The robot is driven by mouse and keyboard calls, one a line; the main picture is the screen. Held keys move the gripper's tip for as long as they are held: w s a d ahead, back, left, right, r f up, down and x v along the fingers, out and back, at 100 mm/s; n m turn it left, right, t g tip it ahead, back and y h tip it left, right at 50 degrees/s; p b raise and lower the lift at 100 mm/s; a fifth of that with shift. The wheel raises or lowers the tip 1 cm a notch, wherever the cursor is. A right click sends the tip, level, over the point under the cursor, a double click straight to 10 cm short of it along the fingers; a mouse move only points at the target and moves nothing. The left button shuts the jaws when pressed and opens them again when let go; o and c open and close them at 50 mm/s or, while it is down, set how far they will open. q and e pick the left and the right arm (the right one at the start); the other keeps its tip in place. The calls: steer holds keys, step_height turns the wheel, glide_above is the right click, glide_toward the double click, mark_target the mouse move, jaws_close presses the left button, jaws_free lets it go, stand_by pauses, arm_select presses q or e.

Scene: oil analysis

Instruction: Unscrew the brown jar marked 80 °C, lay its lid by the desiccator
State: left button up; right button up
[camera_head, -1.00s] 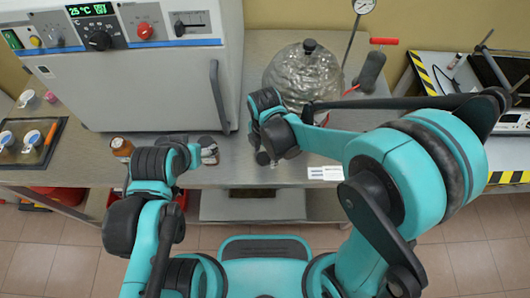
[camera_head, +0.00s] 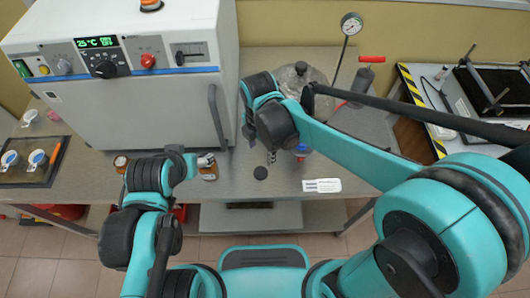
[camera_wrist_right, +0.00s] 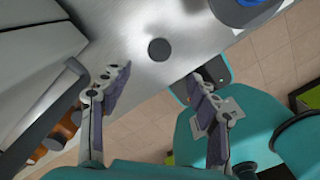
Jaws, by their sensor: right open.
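A black disc-shaped lid (camera_head: 260,172) lies flat on the steel bench, left of and in front of the desiccator (camera_head: 299,72). It also shows in the right wrist view (camera_wrist_right: 158,49). My right gripper (camera_head: 271,157) is over the bench near the lid. In the wrist view its fingers (camera_wrist_right: 157,74) are spread, with nothing between them. A brown jar (camera_head: 209,171) stands beside my left gripper (camera_head: 193,163); whether those jaws touch it is unclear. Another brown jar (camera_head: 121,163) stands further left, partly behind my left arm. The jars' markings are unreadable.
A large white oven (camera_head: 150,105) fills the back left of the bench. A blue-capped bottle (camera_head: 301,152) stands right of my right gripper. A white card (camera_head: 321,186) lies near the front edge. A tray (camera_head: 32,170) holds small dishes at the far left.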

steer(key=s+d+r+m+t, duration=0.2)
steer(key=d+m, duration=0.6)
steer(key=m, duration=0.5)
steer(key=s+d+r+m+t, duration=0.3)
steer(key=d+m, duration=0.6)
steer(key=m, duration=0.4)
steer(key=shift+s+d+r+t, duration=0.25)
steer(key=shift+r+t, duration=0.25)
steer(key=shift+t, duration=0.6)
